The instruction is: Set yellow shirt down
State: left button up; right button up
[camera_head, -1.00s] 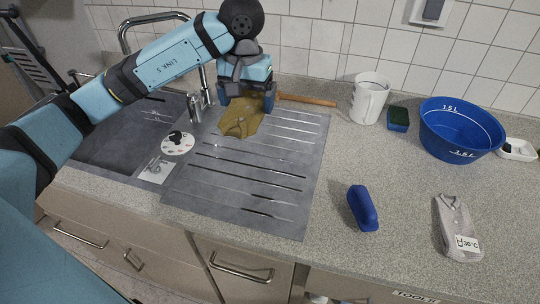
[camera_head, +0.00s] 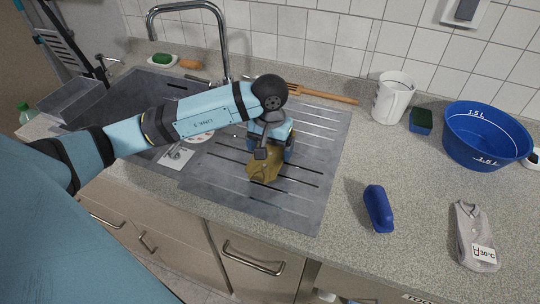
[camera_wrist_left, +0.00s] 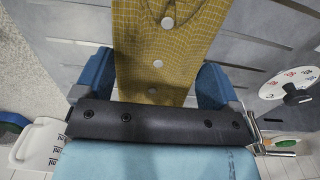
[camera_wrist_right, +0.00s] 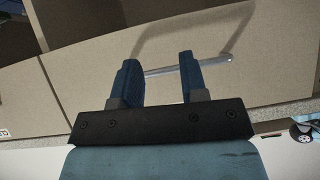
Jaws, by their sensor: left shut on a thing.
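The yellow shirt (camera_head: 265,164) is at the grey ribbed drainboard (camera_head: 230,205) beside the sink. My left gripper (camera_head: 270,152) is above the shirt and shut on it. In the left wrist view the checked yellow cloth with white buttons (camera_wrist_left: 165,45) runs between the blue fingers. I cannot tell how much of the shirt rests on the drainboard. My right gripper (camera_wrist_right: 158,75) shows only in its own wrist view, with its fingers apart and nothing between them, in front of cabinet fronts.
A grey folded shirt (camera_head: 470,232) with a 30°C label lies on the counter at right, near a blue rounded object (camera_head: 378,208). The front drainboard is clear.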

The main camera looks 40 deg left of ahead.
aim_at(270, 156)
pick_arm(q)
notch_tip(270, 156, down, 3)
jog(key=shift+f, duration=0.2)
jog(key=shift+f, duration=0.15)
jog(key=o, duration=0.9)
